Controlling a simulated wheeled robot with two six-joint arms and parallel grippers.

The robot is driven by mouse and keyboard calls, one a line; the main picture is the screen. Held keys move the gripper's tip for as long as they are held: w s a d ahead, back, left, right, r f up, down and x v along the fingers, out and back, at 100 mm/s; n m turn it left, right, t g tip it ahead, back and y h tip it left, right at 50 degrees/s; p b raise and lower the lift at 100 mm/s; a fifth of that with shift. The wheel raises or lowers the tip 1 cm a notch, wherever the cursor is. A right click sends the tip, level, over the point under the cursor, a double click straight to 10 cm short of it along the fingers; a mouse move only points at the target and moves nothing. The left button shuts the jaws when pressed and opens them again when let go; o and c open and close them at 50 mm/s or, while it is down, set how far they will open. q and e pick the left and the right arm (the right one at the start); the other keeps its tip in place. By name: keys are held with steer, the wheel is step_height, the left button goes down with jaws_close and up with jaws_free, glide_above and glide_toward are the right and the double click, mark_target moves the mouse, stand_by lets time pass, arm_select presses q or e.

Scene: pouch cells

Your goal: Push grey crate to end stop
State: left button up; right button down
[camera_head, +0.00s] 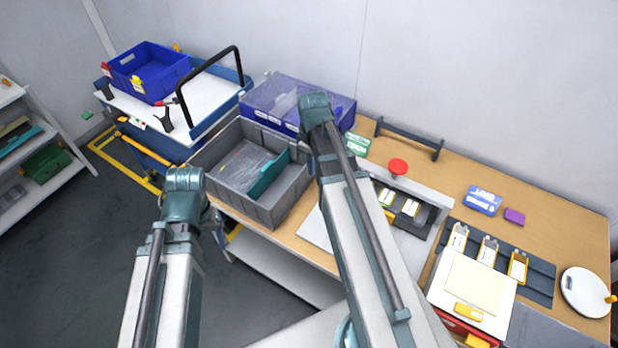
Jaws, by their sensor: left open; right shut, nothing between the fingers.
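The grey crate (271,211) stands at the left end of the wooden bench (566,203). It is open at the top and holds a teal divider and a clear bag. The upper link of my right arm covers part of its right side. My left arm stands in front of the crate's left corner. Neither gripper can be made out; both are hidden behind my own arm links, so contact with the crate cannot be told. No end stop can be clearly identified. A dark bar on short posts (408,140) runs along the bench's back edge.
A blue crate with a clear cover (262,108) sits behind the grey crate. A cart with a black handle (211,70) carries another blue crate (150,68) at the left. A red button (398,167), pouch cells (488,250) and a round white dish (584,291) occupy the bench's right.

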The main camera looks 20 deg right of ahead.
steer(key=w+a+f+b, duration=0.2)
steer(key=w+f+b, duration=0.1)
steer(key=f+b, duration=0.6)
steer(key=shift+w+a+f+b, duration=0.15)
steer(key=shift+w+f+b, duration=0.05)
steer(key=shift+f+b, duration=0.25)
steer(key=w+a, duration=0.4)
steer(key=w, duration=0.3)
steer(key=shift+a, duration=0.3)
steer(key=shift+s, duration=0.25)
